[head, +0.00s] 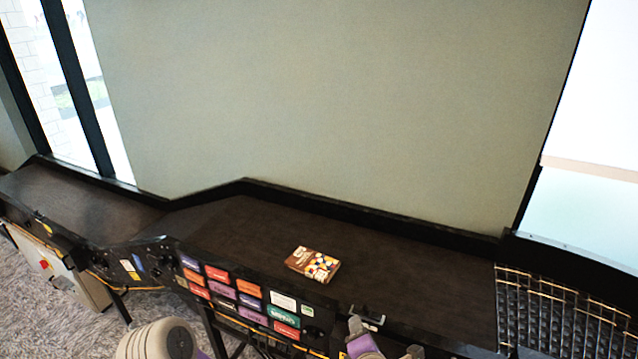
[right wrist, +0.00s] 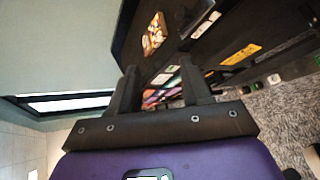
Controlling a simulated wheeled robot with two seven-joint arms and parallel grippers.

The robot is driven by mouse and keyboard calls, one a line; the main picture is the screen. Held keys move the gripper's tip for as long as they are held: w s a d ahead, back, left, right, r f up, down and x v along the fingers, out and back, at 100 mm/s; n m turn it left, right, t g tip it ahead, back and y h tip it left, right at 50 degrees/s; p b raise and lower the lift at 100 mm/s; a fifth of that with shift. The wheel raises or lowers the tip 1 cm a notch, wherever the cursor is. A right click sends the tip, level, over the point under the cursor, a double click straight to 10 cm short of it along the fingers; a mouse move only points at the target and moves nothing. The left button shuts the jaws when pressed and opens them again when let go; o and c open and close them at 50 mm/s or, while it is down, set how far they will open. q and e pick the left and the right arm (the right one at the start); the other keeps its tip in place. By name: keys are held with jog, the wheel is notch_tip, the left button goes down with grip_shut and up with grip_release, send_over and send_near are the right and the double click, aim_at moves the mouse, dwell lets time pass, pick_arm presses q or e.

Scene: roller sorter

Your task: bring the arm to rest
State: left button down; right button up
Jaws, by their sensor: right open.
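My right gripper (head: 367,317) is at the bottom of the head view, over the front edge of the dark conveyor (head: 420,275). In the right wrist view its two black fingers (right wrist: 158,80) stand apart with nothing between them. A small brown box with a colourful printed top (head: 313,263) lies flat on the conveyor, apart from the gripper and up to its left. The box also shows in the right wrist view (right wrist: 154,35), beyond the fingers. My left gripper is not in view.
Several coloured labels (head: 250,303) cover the conveyor's front panel. A black roller section (head: 560,320) lies at the right. A raised black rim (head: 370,222) runs along the back, before a plain wall. The belt around the box is clear. A grey control box (head: 75,275) stands at the left.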

jog(key=s+d+f+m+g+h+b, duration=0.1)
jog(key=s+d+f+m+g+b, duration=0.15)
jog(key=f, duration=0.45)
jog(key=s+d+f+m+g+h+b, duration=0.1)
jog(key=d+f+g, duration=0.15)
jog(key=f, duration=0.45)
jog(key=s+a+f+m+g+y+b, duration=0.1)
jog(key=s+f+m+g+y+b, duration=0.1)
jog(key=s+f+m+g+b, duration=0.45)
jog(key=s+a+f+m+g+y+b, duration=0.1)
jog(key=s+a+f+m+g, duration=0.15)
jog(key=s+f, duration=0.85)
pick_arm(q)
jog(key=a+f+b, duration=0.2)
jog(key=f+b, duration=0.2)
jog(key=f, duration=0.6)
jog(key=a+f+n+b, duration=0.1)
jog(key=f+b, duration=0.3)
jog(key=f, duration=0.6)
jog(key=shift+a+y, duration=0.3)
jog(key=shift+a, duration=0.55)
pick_arm(e)
notch_tip(320, 180, down, 19)
jog(key=w+a+m+t+y, duration=0.1)
jog(key=w+m+y, duration=0.1)
jog(key=m, duration=1.2)
jog(key=shift+f+t+y, duration=0.15)
jog(key=shift+t+y, duration=0.15)
jog(key=shift+y, duration=0.1)
